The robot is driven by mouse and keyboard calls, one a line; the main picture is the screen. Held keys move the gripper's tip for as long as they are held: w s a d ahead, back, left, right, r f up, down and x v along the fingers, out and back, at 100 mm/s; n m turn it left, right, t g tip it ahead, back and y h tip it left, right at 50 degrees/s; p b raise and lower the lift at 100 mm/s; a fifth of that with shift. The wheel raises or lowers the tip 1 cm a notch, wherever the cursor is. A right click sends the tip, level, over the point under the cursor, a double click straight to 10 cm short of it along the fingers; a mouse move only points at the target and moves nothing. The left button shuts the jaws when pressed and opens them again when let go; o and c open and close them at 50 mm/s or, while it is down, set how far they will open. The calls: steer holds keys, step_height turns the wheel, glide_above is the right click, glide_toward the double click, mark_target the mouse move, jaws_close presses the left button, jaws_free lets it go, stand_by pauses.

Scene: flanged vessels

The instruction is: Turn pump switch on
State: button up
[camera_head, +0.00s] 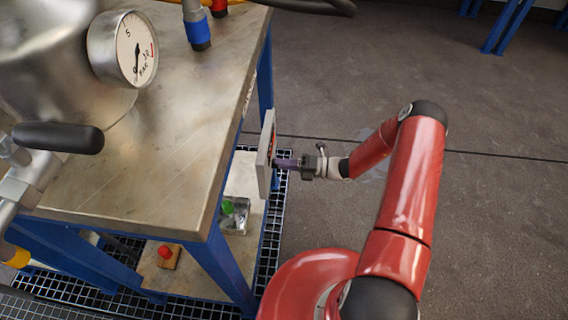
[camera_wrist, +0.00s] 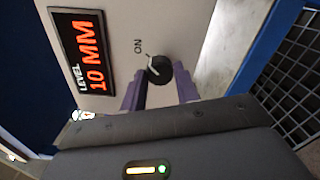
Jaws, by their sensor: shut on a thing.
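The pump switch is a round black knob (camera_wrist: 158,69) on a pale panel (camera_wrist: 120,25) in the wrist view. A white pointer mark on its upper-left edge points towards the printed word ON. My gripper (camera_wrist: 159,82) has its two purple fingers on either side of the knob and is shut on it. In the head view my gripper (camera_head: 284,163) reaches from the right to the grey panel box (camera_head: 265,153) at the table's right side. The knob itself is mostly hidden there.
A display (camera_wrist: 82,50) beside the knob reads LEVEL 10 MM. The steel table (camera_head: 170,140) bears a vessel with a gauge (camera_head: 136,50). Below are a green item (camera_head: 228,207) and a red button (camera_head: 165,252).

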steer(key=o, duration=1)
steer(key=shift+c, duration=0.2)
steer(key=s+d, duration=0.1)
steer(key=d, duration=0.6)
steer(key=shift+s+d+b, duration=0.2)
steer(key=shift+d+b, duration=0.1)
steer(key=shift+d, duration=0.05)
